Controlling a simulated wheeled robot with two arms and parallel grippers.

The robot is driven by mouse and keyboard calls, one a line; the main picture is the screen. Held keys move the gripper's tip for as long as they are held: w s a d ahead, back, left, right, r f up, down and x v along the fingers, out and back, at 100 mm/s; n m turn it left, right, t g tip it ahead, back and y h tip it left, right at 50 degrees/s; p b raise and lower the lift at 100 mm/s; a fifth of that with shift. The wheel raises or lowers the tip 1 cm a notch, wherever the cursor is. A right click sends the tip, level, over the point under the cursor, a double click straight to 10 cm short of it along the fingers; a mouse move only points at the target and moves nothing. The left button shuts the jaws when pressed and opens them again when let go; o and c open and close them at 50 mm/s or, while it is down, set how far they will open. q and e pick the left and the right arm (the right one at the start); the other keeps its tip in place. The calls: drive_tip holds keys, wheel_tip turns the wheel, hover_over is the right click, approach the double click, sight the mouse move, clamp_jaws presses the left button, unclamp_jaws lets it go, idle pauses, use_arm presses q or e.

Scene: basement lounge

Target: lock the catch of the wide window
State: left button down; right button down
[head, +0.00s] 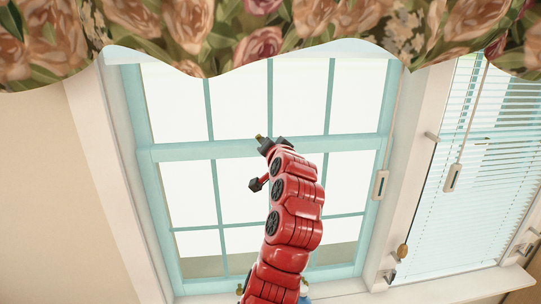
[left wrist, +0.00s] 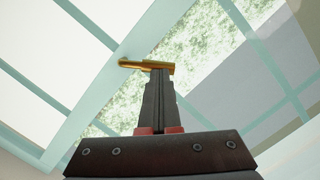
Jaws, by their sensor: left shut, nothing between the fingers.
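The wide window (head: 172,152) has a teal frame and muntins, and a horizontal rail crosses it at mid-height. A small brass catch (head: 259,137) sits at that rail, mostly hidden by my gripper in the head view. In the left wrist view the brass catch (left wrist: 135,64) is a short bar lying across the picture, just beyond my fingertips. My left gripper (head: 268,144) is at the catch with its dark fingers together and nothing between them. Its fingertips (left wrist: 158,72) overlap the bar's right part; I cannot tell whether they touch it. My right gripper is not in view.
A floral valance (head: 260,35) hangs across the top. To the right is a narrower window with a blind (head: 495,125) and a hanging pull (head: 454,178). A brass knob (head: 403,250) is low on that window. The sill (head: 345,292) runs below.

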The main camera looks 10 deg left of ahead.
use_arm(q)
drive_tip(key=shift+s+a+f+n+h+b, duration=0.15)
drive_tip(key=shift+a+f+n+h+b, duration=0.25)
drive_tip(key=shift+n+b, duration=1.1)
drive_tip(key=shift+s+a+f+n+h+b, duration=0.15)
drive_tip(key=shift+a+f+n+b, duration=0.4)
drive_tip(key=shift+b, duration=1.9)
drive_tip(key=shift+s+a+f+n+h+b, duration=0.1)
drive_tip(key=shift+a+f+n+h+b, duration=0.3)
drive_tip(key=shift+n+b, duration=1.1)
drive_tip(key=shift+f+m+b, duration=0.2)
drive_tip(key=shift+m+b, duration=0.25)
drive_tip(key=shift+b, duration=0.35)
drive_tip(key=shift+r, duration=0.15)
